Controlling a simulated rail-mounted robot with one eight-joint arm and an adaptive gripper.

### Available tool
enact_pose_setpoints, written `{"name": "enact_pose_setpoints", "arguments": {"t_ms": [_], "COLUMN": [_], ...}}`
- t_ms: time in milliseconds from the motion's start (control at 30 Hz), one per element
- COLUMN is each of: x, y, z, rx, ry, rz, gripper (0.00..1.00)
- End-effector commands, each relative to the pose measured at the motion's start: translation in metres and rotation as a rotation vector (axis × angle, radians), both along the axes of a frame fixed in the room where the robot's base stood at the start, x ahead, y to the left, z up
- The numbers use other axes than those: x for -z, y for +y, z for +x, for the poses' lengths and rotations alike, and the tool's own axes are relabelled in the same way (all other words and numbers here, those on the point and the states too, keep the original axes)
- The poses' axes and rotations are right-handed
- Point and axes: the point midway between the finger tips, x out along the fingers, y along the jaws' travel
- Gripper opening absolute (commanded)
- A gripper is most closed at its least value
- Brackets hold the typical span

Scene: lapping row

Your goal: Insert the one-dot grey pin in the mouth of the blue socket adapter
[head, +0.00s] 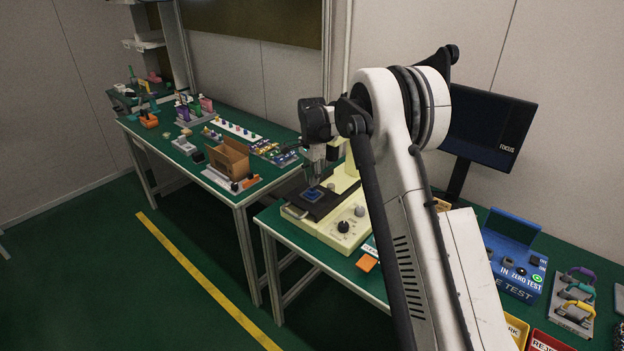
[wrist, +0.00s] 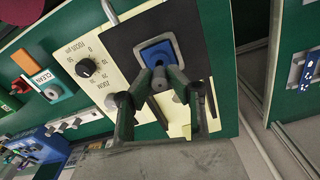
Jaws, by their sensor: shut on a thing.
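The blue socket adapter (wrist: 158,50) lies on the black plate of the cream machine, and its dark mouth faces up. It also shows in the head view (head: 312,194), under my gripper (head: 314,182). In the wrist view my gripper (wrist: 161,79) is shut on a grey pin (wrist: 160,84), held between the fingertips. The pin's near end shows as a round face. The pin is over or beside the adapter's near edge in the picture; I cannot tell whether they touch. The pin's dot marks cannot be made out.
The cream machine (head: 322,231) has knobs on its front. An orange block (head: 367,263) lies on the bench beside it. A blue test box (head: 515,265), a monitor (head: 488,128) and coloured bins stand to the right. A second bench with a cardboard box (head: 228,160) is at left, across a gap.

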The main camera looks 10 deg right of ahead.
Motion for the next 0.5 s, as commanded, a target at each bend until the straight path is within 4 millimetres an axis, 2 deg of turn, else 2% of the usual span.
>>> {"name": "enact_pose_setpoints", "arguments": {"t_ms": [500], "x": [0.0034], "y": [0.0000], "z": [0.0000], "rx": [0.000], "ry": [0.000], "rz": [0.000], "gripper": [0.00]}}
